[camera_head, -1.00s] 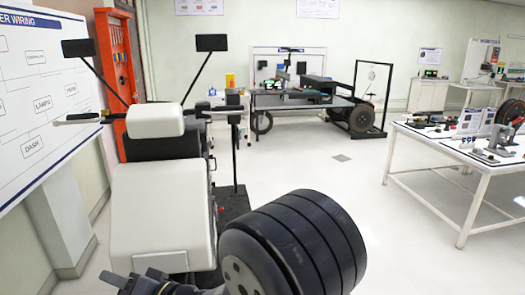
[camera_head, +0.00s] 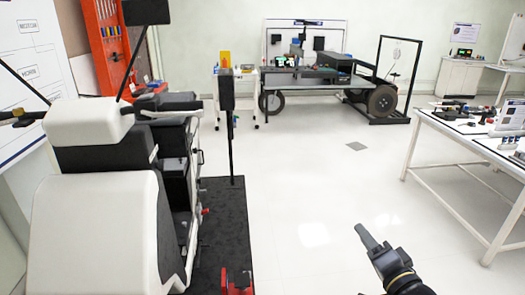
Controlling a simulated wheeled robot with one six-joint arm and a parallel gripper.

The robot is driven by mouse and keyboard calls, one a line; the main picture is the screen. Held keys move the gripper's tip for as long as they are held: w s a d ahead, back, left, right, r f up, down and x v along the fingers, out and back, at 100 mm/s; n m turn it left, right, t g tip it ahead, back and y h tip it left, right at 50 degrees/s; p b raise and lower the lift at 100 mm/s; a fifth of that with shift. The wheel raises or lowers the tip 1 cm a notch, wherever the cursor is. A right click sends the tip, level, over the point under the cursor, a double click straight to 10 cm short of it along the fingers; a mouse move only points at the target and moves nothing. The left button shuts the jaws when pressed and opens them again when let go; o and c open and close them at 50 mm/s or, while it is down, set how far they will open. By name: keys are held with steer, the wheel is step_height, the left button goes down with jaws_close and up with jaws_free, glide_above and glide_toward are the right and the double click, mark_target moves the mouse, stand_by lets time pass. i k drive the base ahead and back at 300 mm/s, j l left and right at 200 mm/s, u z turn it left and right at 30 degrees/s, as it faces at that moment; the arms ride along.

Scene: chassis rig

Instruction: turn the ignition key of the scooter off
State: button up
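The scooter (camera_head: 105,205), with white front panels, black parts and handlebars, stands at the left on a black mat (camera_head: 228,215). No ignition key can be made out on it from here. My gripper (camera_head: 362,232) is at the lower right, over the bare floor and well apart from the scooter. Its fingers show as one narrow grey shape, so their opening cannot be read.
A black post (camera_head: 228,120) rises beside the scooter, and a red stand part (camera_head: 237,282) is at the mat's front. A white table (camera_head: 450,128) with tools stands at the right. The middle floor is clear.

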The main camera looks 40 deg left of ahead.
mark_target(160, 165)
steer(key=i+l+z, duration=0.15)
steer(key=i, duration=0.25)
steer(key=i+l+z, duration=0.15)
steer(key=i, duration=0.25)
steer(key=i+j+u, duration=0.1)
steer(key=i+u, duration=0.6)
steer(key=u, duration=0.25)
steer(key=i+l+u, duration=0.2)
steer(key=i+u, duration=0.25)
steer(key=i+j+u, duration=0.2)
steer(key=u, duration=0.2)
steer(key=i+j+u, duration=0.1)
steer(key=u, duration=0.25)
steer(key=i+u, duration=0.55)
steer(key=u, duration=0.25)
steer(key=i+j+u, duration=0.1)
steer(key=i, duration=0.15)
